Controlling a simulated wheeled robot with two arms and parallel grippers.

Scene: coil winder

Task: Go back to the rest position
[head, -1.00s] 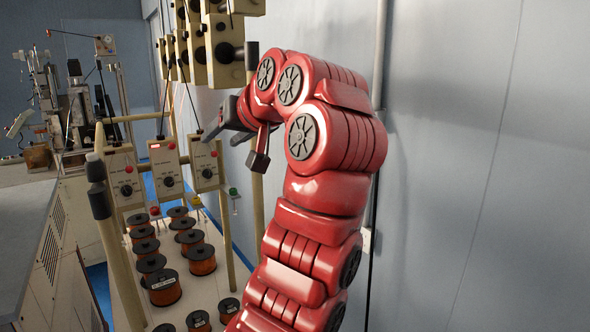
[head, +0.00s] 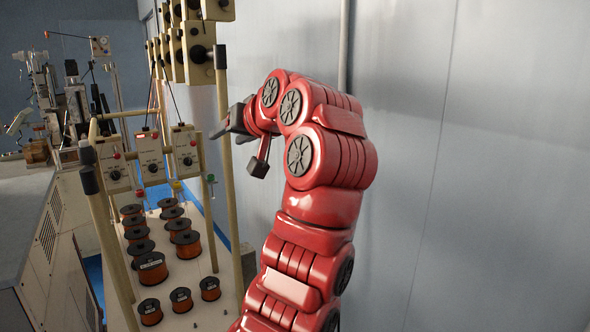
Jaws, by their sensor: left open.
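My left arm is red and rises from the bottom middle of the head view, bending left at the top. Its left gripper (head: 240,148) has dark fingers spread apart and looks empty. It is in front of the pale posts of the wire rack, to the right of the control boxes (head: 151,158). I cannot tell the exact gap to the nearest post (head: 226,165). My right gripper is not in view.
Several copper-wire spools (head: 152,268) stand on a pale rack base (head: 205,318) at the lower left. Dark-knobbed tension boxes (head: 197,50) hang above. The winding machine (head: 75,100) stands at the far left. A grey-blue wall (head: 480,150) fills the right side.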

